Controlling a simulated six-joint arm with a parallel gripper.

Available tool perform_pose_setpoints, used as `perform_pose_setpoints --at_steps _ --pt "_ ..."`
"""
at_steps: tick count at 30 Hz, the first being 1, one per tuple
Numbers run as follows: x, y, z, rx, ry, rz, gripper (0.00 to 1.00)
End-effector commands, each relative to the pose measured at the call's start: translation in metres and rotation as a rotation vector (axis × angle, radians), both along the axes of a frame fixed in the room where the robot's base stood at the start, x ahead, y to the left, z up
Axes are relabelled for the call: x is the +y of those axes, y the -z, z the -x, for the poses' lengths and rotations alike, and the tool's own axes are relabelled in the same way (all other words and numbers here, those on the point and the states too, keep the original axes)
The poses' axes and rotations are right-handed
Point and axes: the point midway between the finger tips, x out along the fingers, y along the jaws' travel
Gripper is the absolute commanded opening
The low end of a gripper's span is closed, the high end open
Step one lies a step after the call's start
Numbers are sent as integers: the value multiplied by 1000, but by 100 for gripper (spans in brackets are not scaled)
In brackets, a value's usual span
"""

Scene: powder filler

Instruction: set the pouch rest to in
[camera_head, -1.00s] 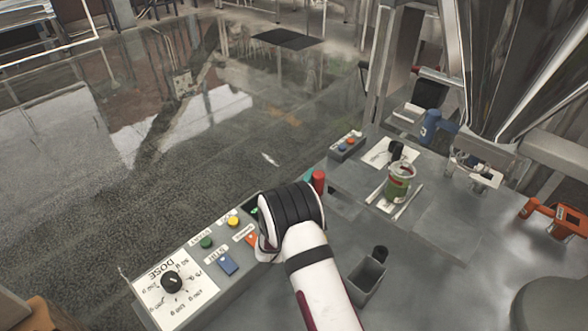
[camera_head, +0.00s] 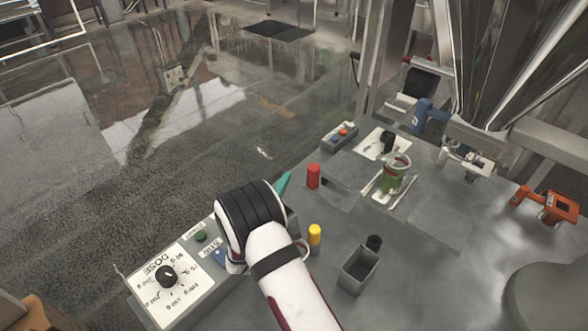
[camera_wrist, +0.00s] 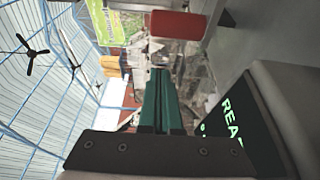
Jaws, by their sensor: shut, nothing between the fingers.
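No part in view is readably labelled as the pouch rest, so I cannot tell for sure which it is. A green jar-like container (camera_head: 395,176) stands between light rails (camera_head: 408,194) on the bench, near the filler. Just behind it, a black knob (camera_head: 388,143) sits on a white plate (camera_head: 371,142). My gripper (camera_head: 285,184) has teal fingers, shut and empty, above the control panel and left of an upright red cylinder (camera_head: 313,176). In the wrist view the closed fingers (camera_wrist: 161,100) point toward a red block-shaped end (camera_wrist: 178,25), apart from it.
The panel has a DOSE dial (camera_head: 166,276) and a green button (camera_head: 200,236); my arm hides part of it. A yellow cylinder (camera_head: 315,234) and an open grey bin (camera_head: 358,270) stand right of my arm. An orange device (camera_head: 548,207) is far right. A lit display (camera_wrist: 232,125) shows close by.

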Motion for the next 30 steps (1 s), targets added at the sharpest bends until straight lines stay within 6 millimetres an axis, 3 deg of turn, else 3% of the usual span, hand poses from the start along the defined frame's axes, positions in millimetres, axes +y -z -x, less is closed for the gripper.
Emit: perform_pose_setpoints --at_steps 5,10,14,17,29,30 --pt "9 -1 16 -4 5 1 0" --pt "52 -7 20 -33 195 12 0" --pt "68 -3 28 -3 287 -2 0" --pt "59 -2 19 1 295 0 0" --pt "1 -2 -46 -1 294 -2 0" --pt "-5 -3 -43 1 293 2 0"
